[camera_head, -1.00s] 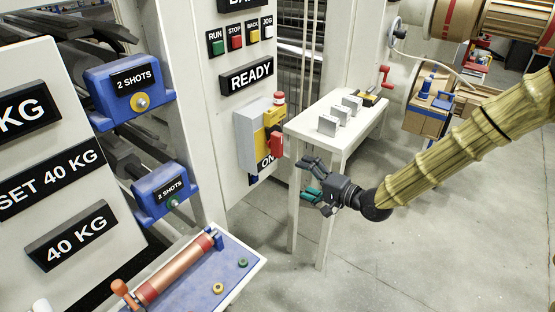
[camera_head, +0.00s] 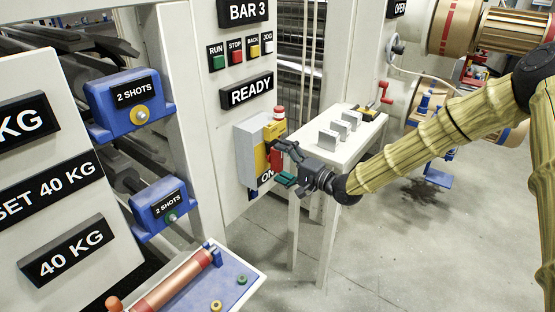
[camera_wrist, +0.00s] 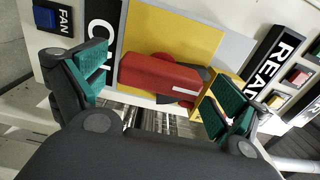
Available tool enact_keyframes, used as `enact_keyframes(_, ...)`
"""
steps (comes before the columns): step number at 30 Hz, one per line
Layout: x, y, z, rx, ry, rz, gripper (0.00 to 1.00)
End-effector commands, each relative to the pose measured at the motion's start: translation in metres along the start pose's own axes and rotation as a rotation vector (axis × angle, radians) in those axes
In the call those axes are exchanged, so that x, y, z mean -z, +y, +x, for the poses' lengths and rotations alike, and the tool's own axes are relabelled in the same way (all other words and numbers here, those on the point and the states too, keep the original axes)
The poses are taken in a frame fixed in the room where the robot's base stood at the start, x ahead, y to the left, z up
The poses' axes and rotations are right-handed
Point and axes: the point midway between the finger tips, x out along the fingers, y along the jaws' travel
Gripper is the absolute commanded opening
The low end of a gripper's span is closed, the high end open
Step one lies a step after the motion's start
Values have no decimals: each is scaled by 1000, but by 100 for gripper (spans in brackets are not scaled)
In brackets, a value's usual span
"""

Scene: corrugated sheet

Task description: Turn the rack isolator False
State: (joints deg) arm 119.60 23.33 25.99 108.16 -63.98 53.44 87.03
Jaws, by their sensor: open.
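The rack isolator is a grey box (camera_head: 247,150) with a yellow plate (camera_head: 261,158) on the white cabinet front, left of the small white table. Its red handle (camera_head: 276,158) is partly hidden by my gripper in the head view. In the wrist view the red handle (camera_wrist: 160,77) lies across the yellow plate (camera_wrist: 200,38), between my open fingers and apart from both. My gripper (camera_head: 284,163) is open right in front of the isolator; its green-padded fingers (camera_wrist: 160,92) show at both sides of the wrist view.
A white table (camera_head: 345,150) with several grey blocks stands just right of my gripper. A red-topped knob (camera_head: 279,113) sits above the handle. RUN, STOP, BACK and JOG buttons (camera_head: 236,53) and a READY sign (camera_head: 248,92) are higher on the cabinet. Floor at front right is clear.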

Motion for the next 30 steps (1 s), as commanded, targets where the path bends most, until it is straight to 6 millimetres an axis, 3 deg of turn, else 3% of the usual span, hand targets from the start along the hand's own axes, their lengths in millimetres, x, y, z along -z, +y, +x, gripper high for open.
enact_keyframes(6,-1,0,13,1,-1,-1,97)
enact_keyframes(14,0,0,14,1,-1,0,97)
enact_keyframes(16,0,0,14,0,-1,0,90)
enact_keyframes(22,0,0,14,0,-1,0,54)
enact_keyframes(30,0,0,14,0,-1,-9,52)
